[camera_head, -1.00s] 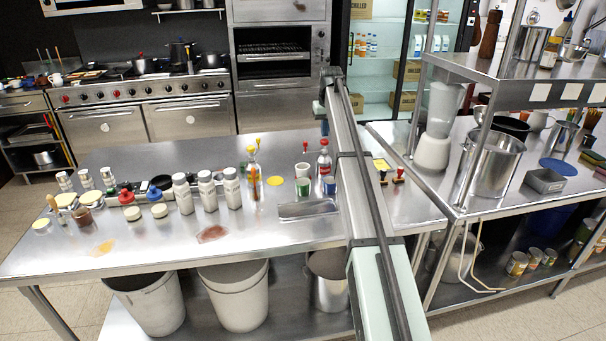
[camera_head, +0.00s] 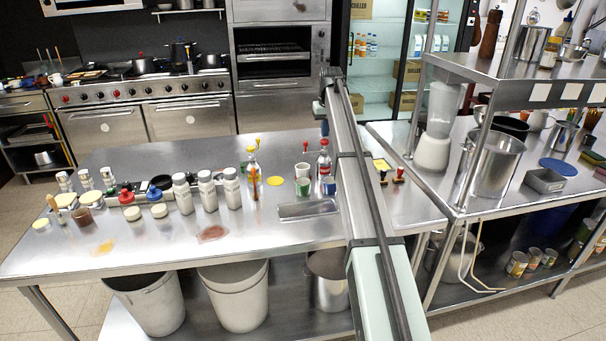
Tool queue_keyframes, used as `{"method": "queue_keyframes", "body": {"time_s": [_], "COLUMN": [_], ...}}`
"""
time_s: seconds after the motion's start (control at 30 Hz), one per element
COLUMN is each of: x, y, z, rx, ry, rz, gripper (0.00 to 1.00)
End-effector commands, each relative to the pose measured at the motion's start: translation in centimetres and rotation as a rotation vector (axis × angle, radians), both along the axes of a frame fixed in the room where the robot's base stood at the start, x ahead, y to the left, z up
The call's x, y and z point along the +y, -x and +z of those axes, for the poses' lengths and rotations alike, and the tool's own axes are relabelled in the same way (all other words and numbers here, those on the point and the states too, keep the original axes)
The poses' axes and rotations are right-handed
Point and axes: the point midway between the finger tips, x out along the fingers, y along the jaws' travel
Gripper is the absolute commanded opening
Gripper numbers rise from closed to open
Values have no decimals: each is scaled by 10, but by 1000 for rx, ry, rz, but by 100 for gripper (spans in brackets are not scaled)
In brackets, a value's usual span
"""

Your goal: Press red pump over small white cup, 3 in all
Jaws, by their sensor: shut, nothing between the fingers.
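The bottle with the red pump (camera_head: 324,159) stands upright on the steel table, just left of my arm. A small white cup (camera_head: 302,170) stands close to its left, behind a green-marked container. My gripper (camera_head: 325,129) hangs at the far end of my arm, just above the red pump head in the picture. It is shut and holds nothing. It is small and partly hidden by my arm, so I cannot tell whether it touches the pump head.
A yellow-pump bottle (camera_head: 254,168) stands further left. A blue-marked container (camera_head: 329,186) stands in front of the red-pump bottle. A shallow steel tray (camera_head: 308,209) lies nearer. Several white shakers (camera_head: 207,190) stand left. Red-handled and dark-handled stamps (camera_head: 398,174) lie right of my arm.

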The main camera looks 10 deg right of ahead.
Motion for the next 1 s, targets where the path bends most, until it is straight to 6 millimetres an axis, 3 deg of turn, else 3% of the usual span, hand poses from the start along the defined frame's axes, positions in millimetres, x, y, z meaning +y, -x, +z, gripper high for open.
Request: {"method": "queue_keyframes", "body": {"time_s": [1.0], "x": [0], "y": [0], "z": [-27], "rx": [0], "ry": [0], "rz": [0], "gripper": [0]}}
